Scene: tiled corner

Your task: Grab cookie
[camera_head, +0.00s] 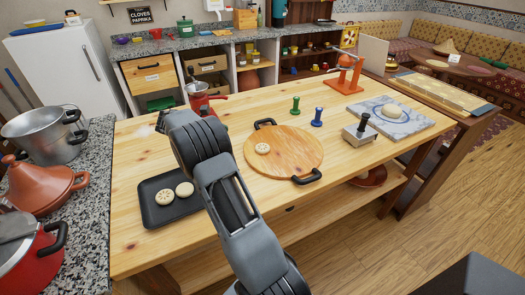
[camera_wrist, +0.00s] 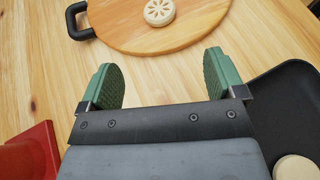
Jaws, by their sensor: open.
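A pale round cookie with a flower-like pattern (camera_head: 262,148) lies on the round wooden board with black handles (camera_head: 290,155). The same cookie shows at the top of the wrist view (camera_wrist: 159,12). Two more pale cookies (camera_head: 165,197) (camera_head: 184,189) lie in a black tray (camera_head: 150,215) at the left of the table; part of one (camera_wrist: 296,167) shows at the lower right of the wrist view. My gripper (camera_wrist: 163,72) is open and empty above the bare tabletop, apart from the board and the tray. In the head view my arm hides its fingers.
Bare wood surrounds the board.

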